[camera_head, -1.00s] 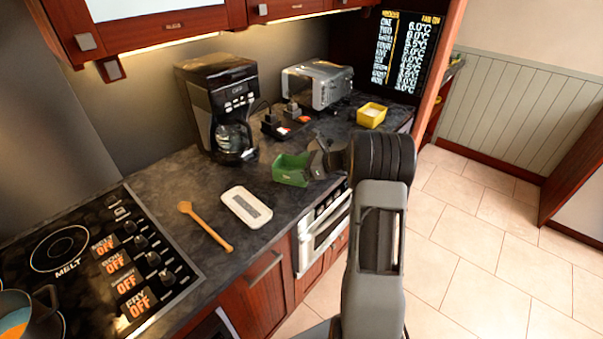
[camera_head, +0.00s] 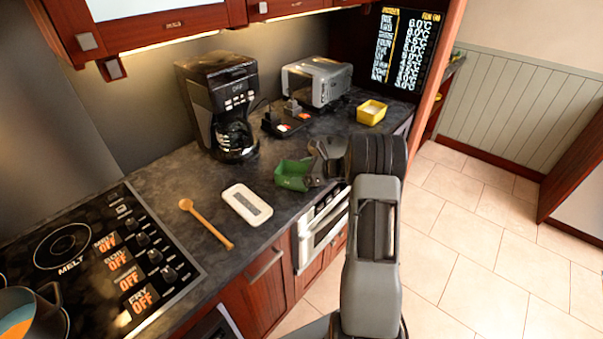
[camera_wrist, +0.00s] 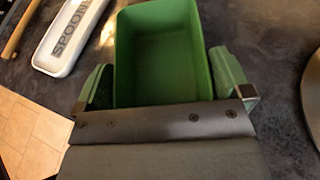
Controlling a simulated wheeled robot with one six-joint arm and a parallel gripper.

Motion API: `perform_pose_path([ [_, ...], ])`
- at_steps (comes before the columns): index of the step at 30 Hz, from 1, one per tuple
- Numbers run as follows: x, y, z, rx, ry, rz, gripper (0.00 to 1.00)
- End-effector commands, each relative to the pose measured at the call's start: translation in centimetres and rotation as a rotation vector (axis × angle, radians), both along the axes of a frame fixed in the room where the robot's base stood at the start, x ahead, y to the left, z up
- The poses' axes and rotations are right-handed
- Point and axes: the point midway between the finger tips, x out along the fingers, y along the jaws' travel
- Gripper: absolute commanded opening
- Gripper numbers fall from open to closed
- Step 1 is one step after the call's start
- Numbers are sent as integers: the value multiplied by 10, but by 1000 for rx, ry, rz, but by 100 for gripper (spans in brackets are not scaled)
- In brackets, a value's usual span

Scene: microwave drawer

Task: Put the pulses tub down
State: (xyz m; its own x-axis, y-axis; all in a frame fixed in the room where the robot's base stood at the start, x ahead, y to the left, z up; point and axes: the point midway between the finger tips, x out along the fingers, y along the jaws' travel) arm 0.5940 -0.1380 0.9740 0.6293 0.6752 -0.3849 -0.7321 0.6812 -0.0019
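The pulses tub seems to be the green tub (camera_head: 291,177), though I cannot read its label. It rests on or just above the dark counter. The wrist view looks down into the open green tub (camera_wrist: 162,60), which looks empty. My gripper (camera_head: 315,165) is at the tub's right side in the head view. In the wrist view my gripper (camera_wrist: 163,85) has one finger on each side of the tub, very close to its walls. I cannot tell whether the fingers press on it or stand just clear.
A white spoon rest (camera_head: 246,205) and a wooden spoon (camera_head: 207,224) lie left of the tub. A coffee maker (camera_head: 219,105), a toaster (camera_head: 318,82) and a yellow tub (camera_head: 371,113) stand behind. The hob (camera_head: 95,255) is at the left. The counter edge is close in front.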

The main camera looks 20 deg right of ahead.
Motion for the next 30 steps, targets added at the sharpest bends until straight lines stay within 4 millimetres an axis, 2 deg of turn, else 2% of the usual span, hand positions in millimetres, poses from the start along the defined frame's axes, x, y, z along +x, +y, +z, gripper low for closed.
perform_pose_path([
  [11, -2, -2, 6, -1, -1, -2, 100],
  [24, -52, -57, 34, -1, -1, -4, 100],
  [30, -68, -74, 45, -1, -1, -1, 100],
])
